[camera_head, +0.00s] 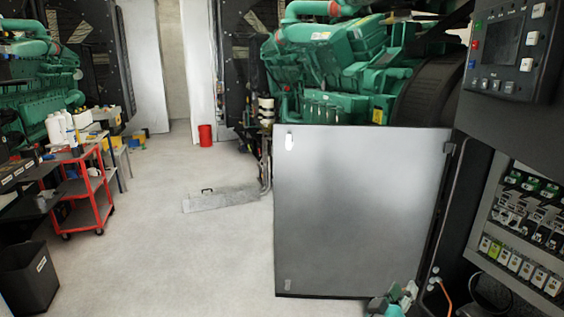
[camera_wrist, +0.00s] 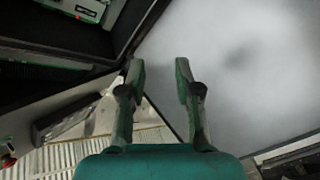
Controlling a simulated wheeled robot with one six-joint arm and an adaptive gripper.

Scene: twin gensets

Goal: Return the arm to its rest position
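My gripper (camera_wrist: 160,75) is open in the wrist view, with its two green fingers apart and nothing between them. In the head view, part of my gripper and arm (camera_head: 393,302) shows at the bottom edge, low in front of the open cabinet. A grey cabinet door (camera_head: 360,215) stands swung open to the left of the cabinet; it also shows as a pale panel in the wrist view (camera_wrist: 240,60), close beyond the right finger. I cannot tell whether a finger touches it. Most of my arm is out of view.
The open control cabinet (camera_head: 475,200) with breakers (camera_head: 520,255) stands at the right. Green gensets (camera_head: 330,60) are behind. A red cart (camera_head: 88,205), a dark bin (camera_head: 28,278) and a red can (camera_head: 206,135) stand left.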

